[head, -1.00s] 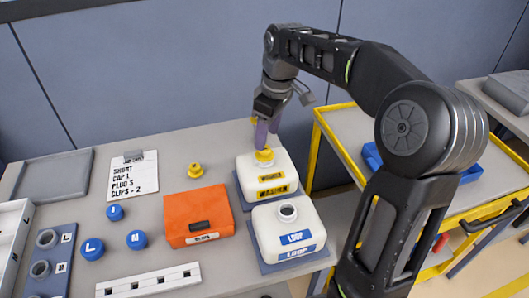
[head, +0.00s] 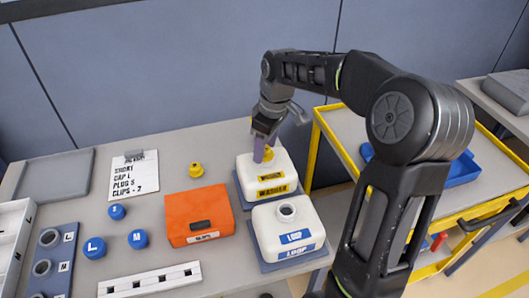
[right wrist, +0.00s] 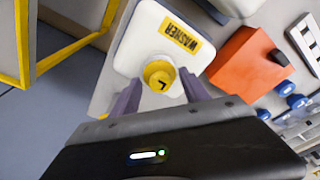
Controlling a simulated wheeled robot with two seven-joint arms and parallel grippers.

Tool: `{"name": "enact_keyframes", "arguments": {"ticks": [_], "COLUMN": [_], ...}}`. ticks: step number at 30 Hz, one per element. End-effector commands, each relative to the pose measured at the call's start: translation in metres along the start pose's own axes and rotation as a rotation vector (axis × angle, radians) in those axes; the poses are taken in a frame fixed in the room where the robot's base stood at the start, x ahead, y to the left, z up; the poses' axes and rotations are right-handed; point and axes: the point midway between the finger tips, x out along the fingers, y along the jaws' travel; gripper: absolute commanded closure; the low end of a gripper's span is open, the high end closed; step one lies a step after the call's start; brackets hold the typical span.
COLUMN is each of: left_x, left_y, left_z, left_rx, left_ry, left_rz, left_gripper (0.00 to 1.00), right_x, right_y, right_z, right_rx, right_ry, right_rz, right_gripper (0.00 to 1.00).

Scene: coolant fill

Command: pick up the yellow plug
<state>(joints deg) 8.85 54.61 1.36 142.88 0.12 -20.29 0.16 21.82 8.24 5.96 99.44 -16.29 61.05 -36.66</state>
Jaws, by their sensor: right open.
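A small yellow plug (head: 196,170) stands on the grey table behind the orange box in the head view. A yellow cap (head: 268,153), marked L in the right wrist view (right wrist: 159,75), sits on the white washer tank (head: 280,173). My right gripper (head: 262,157) is open and points down over the washer tank, right of the small plug. In the right wrist view its fingers (right wrist: 158,80) stand on either side of the yellow cap with gaps, so they do not look closed on it. My left gripper is not in view.
A white loop tank (head: 262,232) stands in front of the washer tank. The orange box (head: 181,219) is to the left. Blue caps (head: 95,248), a clipboard (head: 133,178) and a grey tray (head: 55,173) lie further left. A yellow-framed cart (head: 333,147) stands to the right.

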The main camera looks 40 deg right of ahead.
Motion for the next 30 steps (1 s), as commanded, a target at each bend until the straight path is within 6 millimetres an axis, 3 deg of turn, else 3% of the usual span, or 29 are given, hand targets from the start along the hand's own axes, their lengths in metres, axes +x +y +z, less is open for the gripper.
{"name": "enact_keyframes", "arguments": {"ticks": [5, 24, 30], "left_x": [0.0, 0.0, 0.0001], "left_y": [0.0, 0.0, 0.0], "left_z": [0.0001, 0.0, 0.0], "left_rx": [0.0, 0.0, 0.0], "left_ry": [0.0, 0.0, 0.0], "left_rz": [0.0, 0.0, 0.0], "left_gripper": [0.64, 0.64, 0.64], "right_x": [-0.0002, 0.0003, 0.0005], "right_y": [0.0, -0.0001, -0.0002], "right_z": [-0.0001, 0.0002, 0.0003], "right_rx": [0.0, 0.0, 0.0], "right_ry": [0.0, -0.001, -0.001], "right_rz": [0.0, -0.001, -0.001], "right_gripper": [0.48, 1.0, 1.0]}}
